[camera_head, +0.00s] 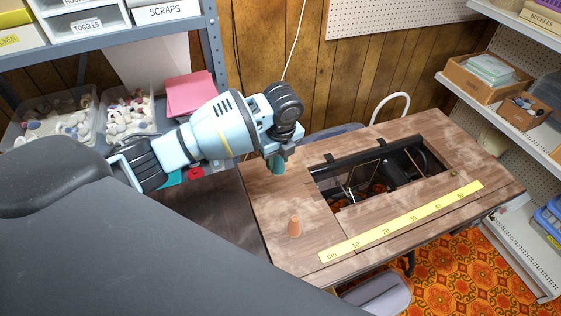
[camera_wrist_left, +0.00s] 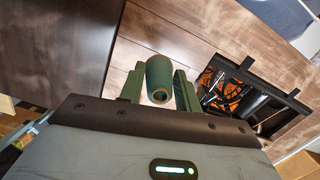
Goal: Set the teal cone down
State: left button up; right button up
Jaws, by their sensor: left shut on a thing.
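The teal cone (camera_head: 278,167) is below my left gripper (camera_head: 277,157), over the left part of the wooden sewing table (camera_head: 262,200). In the left wrist view the cone (camera_wrist_left: 159,73) stands between the two green fingers, with its round open end toward the camera. My left gripper is shut on it. Whether the cone's base touches the tabletop cannot be told. My right gripper is not in view.
A yellow ruler (camera_head: 400,225) lies along the front edge. A rectangular opening (camera_head: 380,170) cuts through the tabletop. Shelves (camera_head: 535,130) stand at right. Bins of spools (camera_head: 128,115) and pink sheets (camera_head: 190,93) are at left.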

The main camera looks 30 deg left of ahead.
pick_arm(q)
jog(key=s+d+r+n, duration=0.1)
jog(key=s+r+n, duration=0.2)
jog(key=n, duration=0.5)
jog(key=s+d+r+n+g, duration=0.1)
jog(key=s+r+n, duration=0.2)
jog(key=s+n, duration=0.3)
jog(key=s+d+r+n+g+h, duration=0.1)
jog(key=s+n, duration=0.4)
jog(key=n, duration=0.5)
jog(key=shift+s+d+r, duration=0.15)
jog(key=shift+d+r, duration=0.3)
jog(key=shift+r, duration=0.95)
